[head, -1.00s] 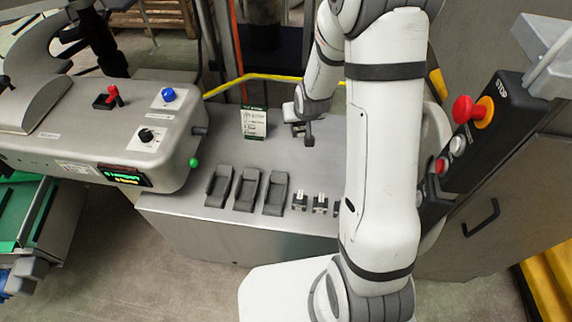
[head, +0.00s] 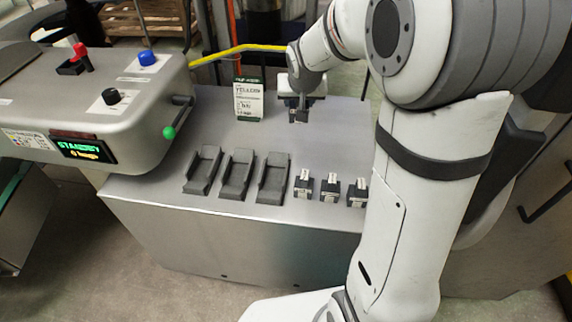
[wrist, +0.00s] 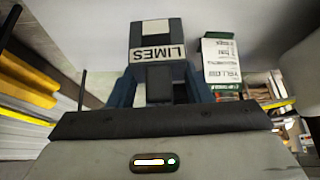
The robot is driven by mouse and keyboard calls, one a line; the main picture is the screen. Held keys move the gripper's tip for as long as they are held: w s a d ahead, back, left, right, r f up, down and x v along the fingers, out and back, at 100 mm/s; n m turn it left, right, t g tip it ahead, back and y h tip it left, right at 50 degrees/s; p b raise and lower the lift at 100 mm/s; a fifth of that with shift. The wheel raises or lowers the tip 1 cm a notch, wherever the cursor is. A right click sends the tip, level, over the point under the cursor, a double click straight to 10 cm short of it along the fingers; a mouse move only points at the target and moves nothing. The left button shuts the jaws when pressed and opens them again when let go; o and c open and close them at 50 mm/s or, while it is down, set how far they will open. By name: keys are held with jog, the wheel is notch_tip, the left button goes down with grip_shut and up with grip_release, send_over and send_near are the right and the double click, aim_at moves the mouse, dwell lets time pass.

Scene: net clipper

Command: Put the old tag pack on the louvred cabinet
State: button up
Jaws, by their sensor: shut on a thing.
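My gripper (head: 299,112) is above the back of the steel worktop (head: 225,110), left of my arm's large links. In the wrist view it is shut on a dark tag pack (wrist: 157,30) with a white label reading LIMES. The pack is mostly small and dark in the head view. Three similar small dark packs with white labels, the left one (head: 303,184), stand near the worktop's front edge. I cannot make out louvres on any cabinet. A grey cabinet front with a dark handle (head: 545,197) shows at the right, partly hidden by my arm.
Three empty-looking dark cradles, the middle one (head: 237,175), sit left of the small packs. A green-and-white YELLOW card (head: 248,100) stands behind them, close left of my gripper. A machine head (head: 80,110) with knobs overhangs the left. A yellow rail (head: 240,50) runs behind.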

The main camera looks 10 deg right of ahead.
jog(key=shift+m+h, duration=0.4)
jog(key=shift+m, duration=0.1)
jog(key=f+b, duration=0.1)
jog(key=b, duration=0.2)
jog(key=s+f+b, duration=0.1)
jog(key=f+b, duration=0.1)
jog(key=b, duration=0.1)
jog(key=f+b, duration=0.1)
jog(key=b, duration=0.2)
jog(key=shift+s+d+f, duration=0.15)
jog(key=shift+s+d, duration=0.05)
jog(key=shift+d, duration=0.1)
jog(key=b, duration=0.3)
jog(key=shift+s+d+f+m+b, duration=0.2)
jog(key=shift+s+f+m+b, duration=0.1)
jog(key=shift+s+f+b, duration=0.1)
jog(key=shift+h, duration=0.3)
jog(key=f+b, duration=0.2)
jog(key=f, duration=0.1)
jog(key=f+b, duration=0.2)
jog(key=f, duration=0.1)
jog(key=f+b, duration=0.1)
jog(key=f, duration=0.2)
jog(key=shift+s+d+f+b, duration=0.2)
jog(key=shift+s+f+b, duration=0.2)
jog(key=shift+f, duration=0.1)
jog(key=o, duration=1)
